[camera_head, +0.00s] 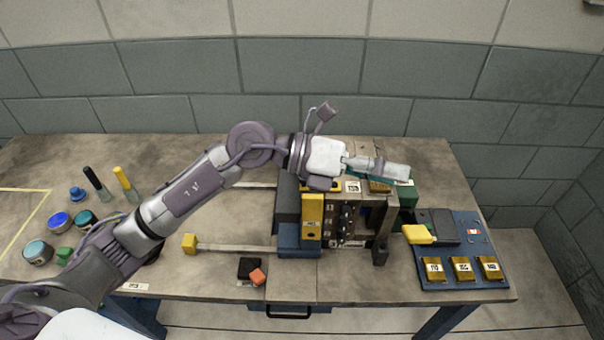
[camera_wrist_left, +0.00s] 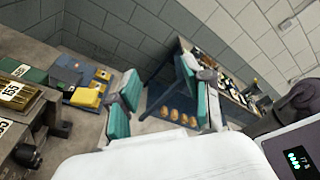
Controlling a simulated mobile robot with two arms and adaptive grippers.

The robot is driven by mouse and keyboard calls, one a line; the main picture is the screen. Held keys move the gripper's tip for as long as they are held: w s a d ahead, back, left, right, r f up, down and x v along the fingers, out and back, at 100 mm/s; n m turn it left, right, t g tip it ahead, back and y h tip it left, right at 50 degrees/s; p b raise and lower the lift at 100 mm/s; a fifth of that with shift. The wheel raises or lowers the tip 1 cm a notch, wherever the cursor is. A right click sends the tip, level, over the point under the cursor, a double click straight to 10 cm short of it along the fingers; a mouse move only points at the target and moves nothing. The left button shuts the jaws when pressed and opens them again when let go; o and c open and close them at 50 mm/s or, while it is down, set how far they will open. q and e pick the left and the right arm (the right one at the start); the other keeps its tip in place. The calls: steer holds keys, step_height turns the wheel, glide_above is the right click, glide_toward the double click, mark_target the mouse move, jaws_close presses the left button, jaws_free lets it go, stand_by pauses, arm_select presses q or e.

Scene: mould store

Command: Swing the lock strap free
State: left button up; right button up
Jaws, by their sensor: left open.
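The mould (camera_head: 345,222) is a dark block with a row of fittings on its front face, on the right half of the bench. A yellow upright plate (camera_head: 312,217) with a dark hole sits at its left; I cannot tell for sure whether this is the lock strap. My left gripper (camera_head: 398,172) is above the mould's right rear, pointing right. In the left wrist view its teal pads (camera_wrist_left: 157,95) are wide apart with nothing between them. Labelled mould parts (camera_wrist_left: 14,92) show at that view's left edge, beside the gripper. The arm hides part of the mould top.
Right of the mould is a blue tray (camera_head: 455,280) with brass labelled blocks and a yellow-handled item (camera_head: 418,235). A rod with a yellow knob (camera_head: 190,243) extends left. Black and orange pieces (camera_head: 257,276) lie at the front.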

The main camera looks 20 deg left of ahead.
arm_select(q)
steer(key=w+a+f+m+y, duration=0.1)
steer(key=w+a+f+y, duration=0.4)
steer(key=a+y, duration=0.25)
steer(key=n+t+y, duration=0.1)
steer(key=y, duration=0.5)
glide_toward(304, 178)
steer(key=p+x, duration=0.3)
steer(key=x, duration=0.5)
steer(key=shift+f+p, duration=0.15)
steer(key=shift+p, duration=0.25)
jaws_close()
